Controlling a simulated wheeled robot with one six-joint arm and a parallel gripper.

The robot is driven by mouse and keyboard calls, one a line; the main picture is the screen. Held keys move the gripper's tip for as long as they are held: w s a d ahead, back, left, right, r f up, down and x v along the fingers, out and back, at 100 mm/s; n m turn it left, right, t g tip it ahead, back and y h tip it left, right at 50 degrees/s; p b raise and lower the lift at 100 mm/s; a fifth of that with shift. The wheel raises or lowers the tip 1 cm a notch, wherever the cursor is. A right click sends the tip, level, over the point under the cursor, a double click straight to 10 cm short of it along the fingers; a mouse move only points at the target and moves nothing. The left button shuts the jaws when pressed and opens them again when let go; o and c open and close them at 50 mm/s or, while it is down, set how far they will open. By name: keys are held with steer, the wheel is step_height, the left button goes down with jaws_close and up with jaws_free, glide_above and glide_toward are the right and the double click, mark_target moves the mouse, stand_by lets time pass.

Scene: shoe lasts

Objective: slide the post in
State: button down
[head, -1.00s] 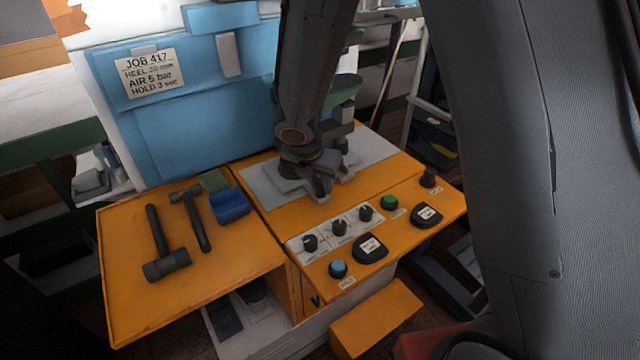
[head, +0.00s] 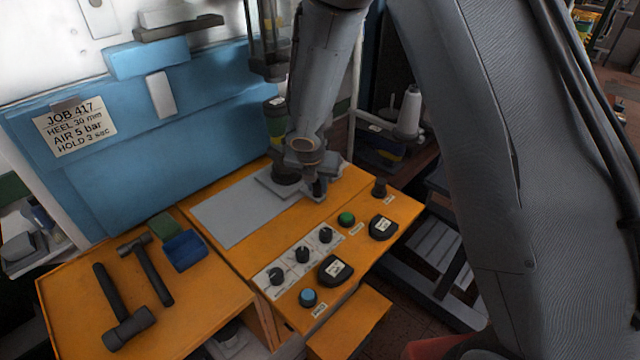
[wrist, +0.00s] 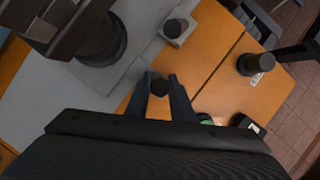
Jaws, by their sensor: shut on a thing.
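My gripper (wrist: 165,96) is shut on a dark, round-ended post (wrist: 159,87), seen nearly end-on between the two fingers in the wrist view. In the head view my gripper (head: 317,190) is low over the right front of the grey plate (head: 235,212); the post is hard to make out there. The plate (wrist: 50,95) also shows in the wrist view. A small pale block (wrist: 172,41) with a dark round top stands just beyond the fingertips, apart from the post. I cannot tell whether that top is solid or a hole.
A thick black cylinder (wrist: 101,40) of the press stands left of my fingers. A black knob (wrist: 252,64) stands on the orange console to the right. A green button (head: 346,219), several dials and two dark pads line the front. Two hammers lie at left.

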steer(key=shift+w+d, duration=0.1)
steer(key=shift+d, duration=0.05)
steer(key=c, duration=1.5)
jaws_free()
steer(key=shift+w+d, duration=0.1)
steer(key=shift+c, duration=0.2)
steer(key=shift+a+r, duration=0.2)
steer(key=shift+r, duration=0.1)
steer(key=d+v, duration=0.1)
steer(key=v, duration=0.6)
steer(key=shift+s+a, duration=0.25)
steer(key=shift+a, duration=0.25)
